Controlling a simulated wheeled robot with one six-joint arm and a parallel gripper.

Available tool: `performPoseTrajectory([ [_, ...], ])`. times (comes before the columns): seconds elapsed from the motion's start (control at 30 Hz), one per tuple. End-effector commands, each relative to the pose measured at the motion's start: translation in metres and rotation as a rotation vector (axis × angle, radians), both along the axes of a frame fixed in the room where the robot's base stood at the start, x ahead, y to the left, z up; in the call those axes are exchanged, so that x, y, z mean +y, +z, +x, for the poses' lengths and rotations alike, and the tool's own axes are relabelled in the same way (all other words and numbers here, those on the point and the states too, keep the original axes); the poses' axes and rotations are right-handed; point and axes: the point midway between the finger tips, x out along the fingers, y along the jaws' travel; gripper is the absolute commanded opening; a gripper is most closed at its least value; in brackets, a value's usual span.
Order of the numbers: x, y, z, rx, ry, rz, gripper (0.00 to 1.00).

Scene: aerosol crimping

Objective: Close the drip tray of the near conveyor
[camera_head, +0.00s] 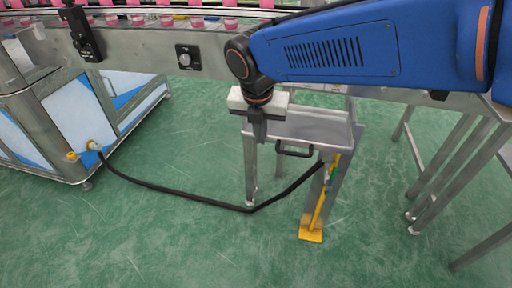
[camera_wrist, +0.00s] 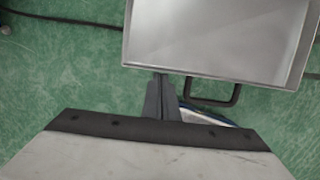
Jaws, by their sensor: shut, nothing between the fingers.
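The drip tray (camera_head: 325,126) is a shallow grey metal pan below the near conveyor (camera_head: 220,62), sticking out from under it toward me. Its black handle (camera_head: 295,154) is on the front wall. In the wrist view the tray (camera_wrist: 215,38) fills the upper right, with the handle (camera_wrist: 216,101) below its front edge. My gripper (camera_head: 260,138) points down at the tray's front, left of the handle, with its fingers shut and empty. In the wrist view my gripper (camera_wrist: 160,80) reaches the front edge; I cannot tell whether it touches. My arm hides part of the conveyor above the tray.
A black hose (camera_head: 195,198) runs along the green floor from a white and blue cabinet (camera_head: 80,112) to the tray's stand. A yellow foot (camera_head: 311,235) stands below the tray. Metal legs (camera_head: 445,165) stand at the right. The floor in front is clear.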

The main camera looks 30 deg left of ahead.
Motion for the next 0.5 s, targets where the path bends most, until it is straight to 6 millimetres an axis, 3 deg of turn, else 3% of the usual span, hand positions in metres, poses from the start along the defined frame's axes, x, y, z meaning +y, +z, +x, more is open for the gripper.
performPoseTrajectory([
  [0.03,0.003,0.000,0.017,-0.001,-0.005,0.000,0.00],
  [0.2,0.016,-0.001,0.068,0.000,-0.006,0.000,0.00],
  [0.5,0.033,0.000,0.138,-0.001,-0.002,0.001,0.00],
])
